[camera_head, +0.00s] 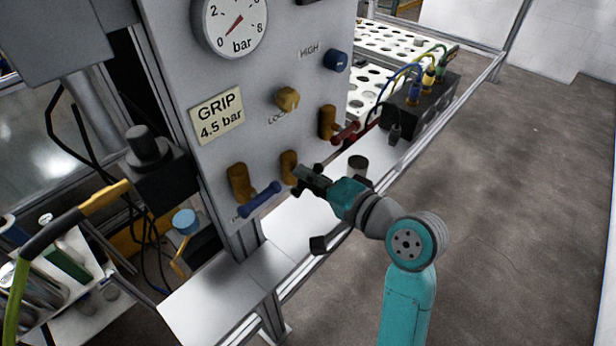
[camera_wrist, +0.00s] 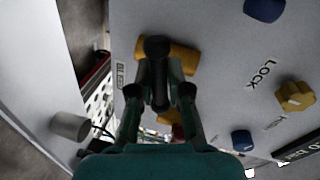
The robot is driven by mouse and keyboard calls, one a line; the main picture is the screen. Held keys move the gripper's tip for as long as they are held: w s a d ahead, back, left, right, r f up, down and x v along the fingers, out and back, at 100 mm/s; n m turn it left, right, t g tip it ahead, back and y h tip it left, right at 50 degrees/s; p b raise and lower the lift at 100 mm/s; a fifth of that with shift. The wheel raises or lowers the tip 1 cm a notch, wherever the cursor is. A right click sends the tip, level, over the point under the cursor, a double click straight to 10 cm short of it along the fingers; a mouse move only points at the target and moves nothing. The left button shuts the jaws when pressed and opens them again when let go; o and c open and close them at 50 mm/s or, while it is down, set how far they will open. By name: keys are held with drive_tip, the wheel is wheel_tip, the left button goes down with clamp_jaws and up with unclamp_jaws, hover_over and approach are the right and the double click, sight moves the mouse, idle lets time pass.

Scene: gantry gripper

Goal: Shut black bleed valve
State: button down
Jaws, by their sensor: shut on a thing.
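The black bleed valve has a brass body (camera_head: 288,166) low on the grey panel (camera_head: 255,130), between two other brass valves. In the wrist view its brass body (camera_wrist: 182,57) lies behind a black handle (camera_wrist: 156,46). My gripper (camera_head: 302,178) reaches in from the right at the middle valve and hides most of the handle in the head view. In the wrist view the fingers of my gripper (camera_wrist: 158,84) are shut on the black handle, whose rounded end shows beyond the fingertips. The handle's exact angle is hard to tell.
A blue-handled valve (camera_head: 260,200) is close on the left, a red-handled valve (camera_head: 345,133) on the right. A yellow knob (camera_head: 287,98), blue knob (camera_head: 336,60) and pressure gauge (camera_head: 236,22) are above. A grey cylinder (camera_head: 358,166) stands on the ledge nearby.

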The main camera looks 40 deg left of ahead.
drive_tip(key=shift+w+f+m+g, duration=0.1)
drive_tip(key=shift+m+g, duration=0.2)
drive_tip(key=shift+m, duration=0.8)
drive_tip(key=c, duration=1.1)
unclamp_jaws()
drive_tip(key=v, duration=1.2)
drive_tip(key=shift+w, duration=0.1)
drive_tip(key=shift+d+f, duration=0.1)
